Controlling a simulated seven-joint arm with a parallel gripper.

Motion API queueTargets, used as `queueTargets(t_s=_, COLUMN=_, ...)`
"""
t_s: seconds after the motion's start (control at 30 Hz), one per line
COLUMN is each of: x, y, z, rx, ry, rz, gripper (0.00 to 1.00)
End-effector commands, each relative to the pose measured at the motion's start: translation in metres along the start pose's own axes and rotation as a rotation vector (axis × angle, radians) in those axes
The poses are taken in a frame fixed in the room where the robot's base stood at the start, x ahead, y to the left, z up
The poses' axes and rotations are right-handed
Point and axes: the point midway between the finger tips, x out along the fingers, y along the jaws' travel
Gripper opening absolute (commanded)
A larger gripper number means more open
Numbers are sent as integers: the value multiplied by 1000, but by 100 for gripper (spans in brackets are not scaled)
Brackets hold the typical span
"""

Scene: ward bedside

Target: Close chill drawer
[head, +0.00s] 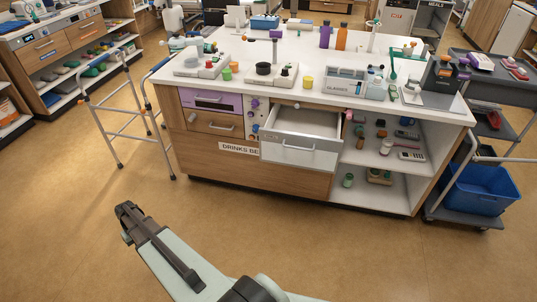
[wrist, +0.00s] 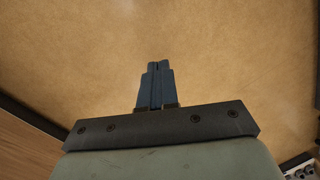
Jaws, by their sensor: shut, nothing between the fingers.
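The chill drawer, which I take to be the pale grey-white drawer (head: 298,153), is pulled out from the front of the island counter (head: 215,150) in the head view. Its inside shows from above, and a bar handle (head: 298,147) is on its front. My gripper (head: 126,209) is in front of the counter, low and to the left of the drawer, well apart from it. In the wrist view my gripper (wrist: 157,66) has its fingers together with only floor beyond them. The drawer is not clearly seen in the wrist view.
A walking frame (head: 115,115) stands left of the counter. A purple drawer (head: 211,101) and a wooden drawer (head: 213,123) are left of the open one. Open shelves (head: 385,160) hold small items to its right. A cart with a blue bin (head: 482,188) stands at right. The floor (head: 300,240) in front is clear.

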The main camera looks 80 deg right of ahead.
Motion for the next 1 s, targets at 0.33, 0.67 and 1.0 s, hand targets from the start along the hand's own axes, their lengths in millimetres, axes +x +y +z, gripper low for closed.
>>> queueTargets(t_s=0.33, x=85, y=-79, z=184, rx=-150, ry=-210, rz=88, gripper=0)
queueTargets(t_s=0.67, x=116, y=-96, z=337, rx=-277, ry=-374, rz=194, gripper=0)
queueTargets(t_s=1.0, x=118, y=-88, z=410, rx=-342, ry=-452, rz=257, gripper=0)
